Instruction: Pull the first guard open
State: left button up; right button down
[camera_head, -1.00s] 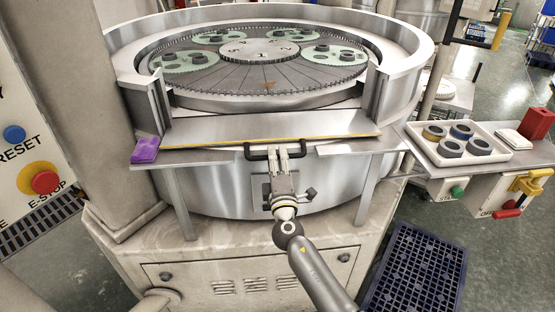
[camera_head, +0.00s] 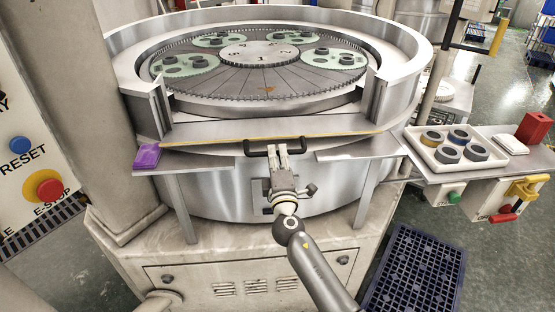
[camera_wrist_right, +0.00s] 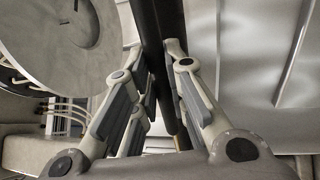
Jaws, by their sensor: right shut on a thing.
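The first guard (camera_head: 230,129) is a wide grey metal panel with a yellow lower edge across the front opening of the round lapping machine. A black bar handle (camera_head: 252,153) sticks out at its front middle. My right gripper (camera_head: 279,150) is shut on this handle, with its arm coming up from below. In the right wrist view the dark handle bar (camera_wrist_right: 152,25) runs between the fingers. The fingers hide the middle of the handle. My left gripper is not in view.
A purple block (camera_head: 147,157) lies on the left ledge. At right, a shelf carries a white tray (camera_head: 437,158) with several rings and a red block (camera_head: 533,127). A control panel with an E-stop (camera_head: 47,189) stands at left. A dark blue crate (camera_head: 410,270) is on the floor.

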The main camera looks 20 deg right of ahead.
jog(key=r, duration=0.3)
jog(key=r+p, duration=0.1)
jog(key=shift+w+r, duration=0.35)
jog(key=shift+r, duration=0.05)
jog(key=shift+f, duration=0.1)
